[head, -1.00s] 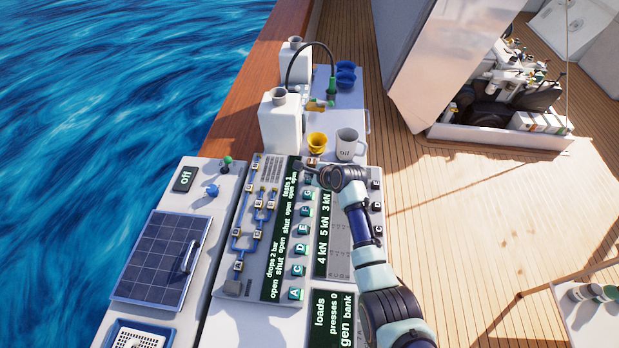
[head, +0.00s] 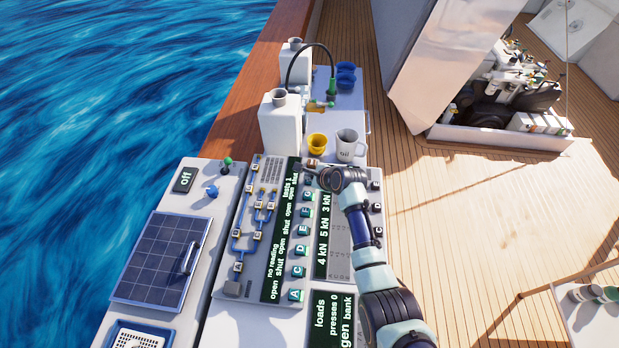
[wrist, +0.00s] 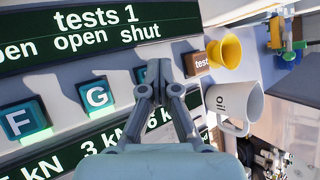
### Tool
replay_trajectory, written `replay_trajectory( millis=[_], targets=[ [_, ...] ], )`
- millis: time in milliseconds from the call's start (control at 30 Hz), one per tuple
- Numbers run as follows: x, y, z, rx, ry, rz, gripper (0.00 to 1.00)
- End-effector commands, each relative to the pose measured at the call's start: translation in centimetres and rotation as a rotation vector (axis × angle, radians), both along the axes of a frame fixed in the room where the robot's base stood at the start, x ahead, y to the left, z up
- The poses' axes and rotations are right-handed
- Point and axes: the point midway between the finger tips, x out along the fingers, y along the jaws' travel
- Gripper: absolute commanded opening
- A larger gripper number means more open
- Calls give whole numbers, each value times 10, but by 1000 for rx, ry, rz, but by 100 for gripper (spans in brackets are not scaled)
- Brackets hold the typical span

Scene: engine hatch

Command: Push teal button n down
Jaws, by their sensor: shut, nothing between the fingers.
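A column of teal lettered buttons runs along the console, with A (head: 295,295) at the near end. In the wrist view, teal buttons F (wrist: 24,119) and G (wrist: 95,94) show clearly. One more teal button (wrist: 141,76) lies behind my fingers, its letter hidden. I can read no button marked n. My gripper (wrist: 160,68) is shut and empty, its tips over or against that hidden button; contact cannot be told. In the head view my gripper (head: 304,170) is at the far end of the column.
A brown test button (wrist: 196,64) sits just beyond my fingertips. A yellow cup (head: 317,143) and a grey oil mug (head: 347,145) stand close beyond the gripper. A white canister (head: 279,122) is behind on the left. A display panel (head: 283,235) runs beside the buttons.

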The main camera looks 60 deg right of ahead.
Motion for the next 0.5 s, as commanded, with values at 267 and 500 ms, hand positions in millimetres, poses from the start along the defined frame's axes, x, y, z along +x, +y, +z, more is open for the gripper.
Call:
replay_trajectory(
  millis=[267,500],
  targets=[
    [-1,0,19,1,1,0,0],
    [-1,0,20,1,0,1,0]
  ],
)
